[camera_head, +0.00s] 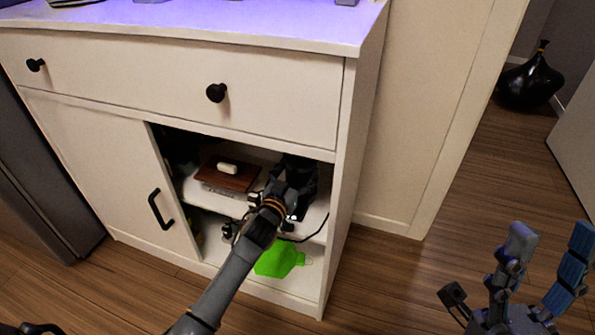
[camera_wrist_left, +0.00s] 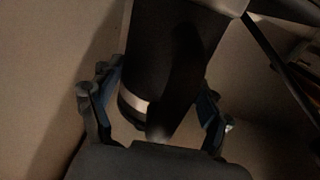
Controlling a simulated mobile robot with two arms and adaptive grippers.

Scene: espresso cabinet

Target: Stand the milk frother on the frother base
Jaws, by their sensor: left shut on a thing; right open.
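The milk frother is a dark cylinder (camera_wrist_left: 172,55) with a silver band low down, in the left wrist view. My left gripper (camera_wrist_left: 152,105) has one finger on each side of it and is shut on it. In the head view my left arm reaches into the open right part of the cabinet, and the left gripper (camera_head: 277,190) is at the middle shelf. Dark shapes around it there are hard to tell apart. I cannot make out the frother base, nor whether the frother touches it. My right gripper (camera_head: 548,258) is open and empty, outside the cabinet at the lower right.
A brown wooden box (camera_head: 226,175) with a small white item on it is on the middle shelf, left of the gripper. A bright green object (camera_head: 277,258) lies on the shelf below. The cabinet's right side wall (camera_head: 345,190) is close to the gripper. A sliding door (camera_head: 105,165) covers the left half.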

